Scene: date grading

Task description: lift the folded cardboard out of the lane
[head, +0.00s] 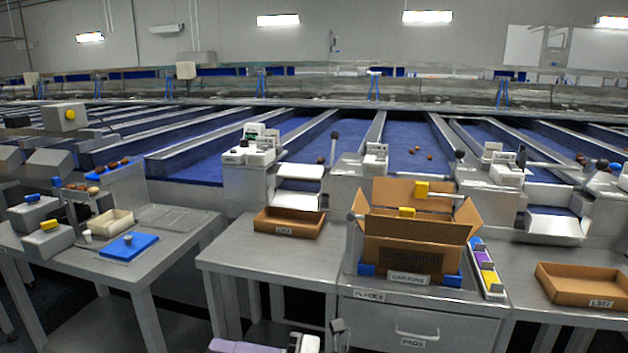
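I cannot make out a folded piece of cardboard lying on any of the blue lanes (405,134). The cardboard I can see is an open brown carton (400,254) with raised flaps, on the middle bench behind a label reading CARTONS. Lilac and white parts at the bottom edge look like mine, but neither gripper can be made out.
Shallow brown trays stand on the middle bench (289,222) and at the right (582,286). A blue pad (129,247) lies on the left table. White machines (252,150) and upright levers stand at the lane ends. Several dates lie on the lanes.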

